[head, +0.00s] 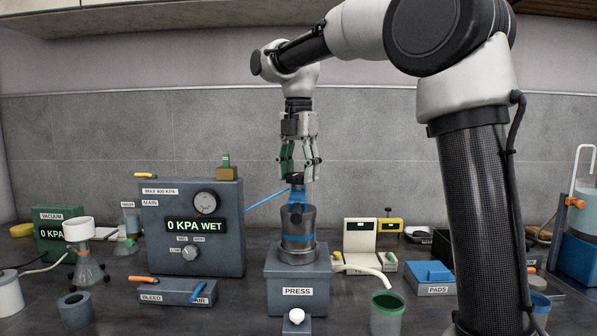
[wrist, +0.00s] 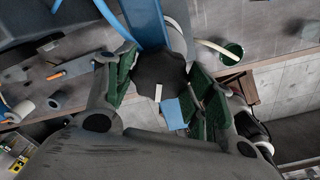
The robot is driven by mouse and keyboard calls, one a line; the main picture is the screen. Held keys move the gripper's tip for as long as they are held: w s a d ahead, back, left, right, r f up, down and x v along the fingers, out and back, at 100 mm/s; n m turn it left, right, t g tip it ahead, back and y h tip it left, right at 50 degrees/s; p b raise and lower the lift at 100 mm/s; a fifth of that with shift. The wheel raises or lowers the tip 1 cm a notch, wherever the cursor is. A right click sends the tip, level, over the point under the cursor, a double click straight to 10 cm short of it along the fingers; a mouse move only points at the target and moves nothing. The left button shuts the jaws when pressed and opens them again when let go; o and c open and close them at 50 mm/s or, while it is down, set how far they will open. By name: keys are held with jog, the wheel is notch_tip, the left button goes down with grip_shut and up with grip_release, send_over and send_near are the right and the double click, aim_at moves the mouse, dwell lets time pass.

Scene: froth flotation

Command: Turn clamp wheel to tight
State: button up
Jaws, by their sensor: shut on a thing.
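The clamp wheel (head: 296,179) is a small black knob on top of the press vessel, above a blue clamp frame (head: 297,197). In the wrist view the dark wheel (wrist: 152,72) carries a white pointer mark that points toward the bottom of the picture. My gripper (head: 299,173) reaches straight down from above and is shut on the wheel. Its green-padded fingers flank the wheel in the wrist view. The grey metal vessel (head: 298,222) with a blue band stands upright on the block labelled PRESS (head: 297,292). The finger contact is partly hidden.
Left of the press stands the gauge box (head: 168,254) reading 0 KPA WET, with a BLEED and AIR valve block (head: 172,292) before it. A blue hose (head: 266,199) runs to the clamp. A green-rimmed cup (head: 387,314) and the PADS tray (head: 430,276) are at right.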

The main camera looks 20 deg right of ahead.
jog(key=m, duration=1.5)
jog(key=shift+m, duration=0.3)
jog(key=m, duration=0.3)
jog(key=shift+m, duration=0.3)
jog(key=m, duration=0.4)
jog(key=shift+m, duration=0.3)
jog(key=m, duration=0.4)
jog(key=shift+r+m, duration=0.1)
jog(key=shift+m, duration=1.8)
